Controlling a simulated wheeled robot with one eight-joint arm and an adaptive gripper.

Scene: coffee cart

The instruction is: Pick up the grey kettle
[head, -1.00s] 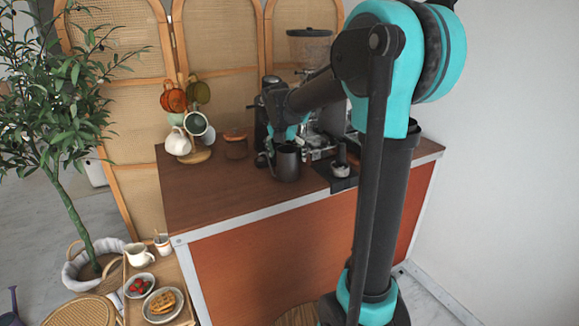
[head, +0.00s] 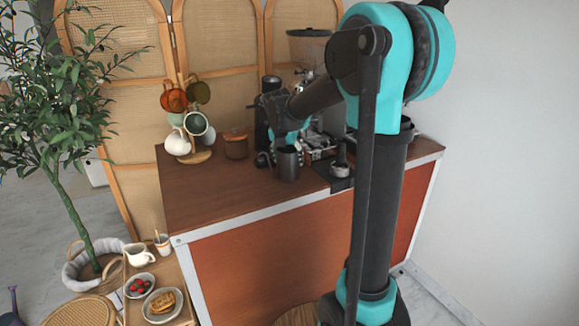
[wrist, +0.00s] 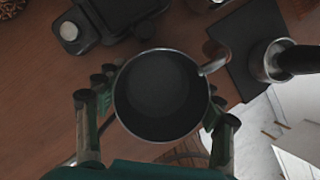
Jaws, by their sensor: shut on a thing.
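The grey kettle (head: 289,164) is a dark, open-topped metal vessel near the front of the brown counter. It appears to stand upright on the counter. My gripper is shut on the kettle. The kettle's far side and much of the finger contact are hidden.
A mug tree with several mugs (head: 196,124) and a lidded brown jar (head: 236,146) stand to the left. The espresso machine (head: 318,142) is behind. The counter's front left is clear.

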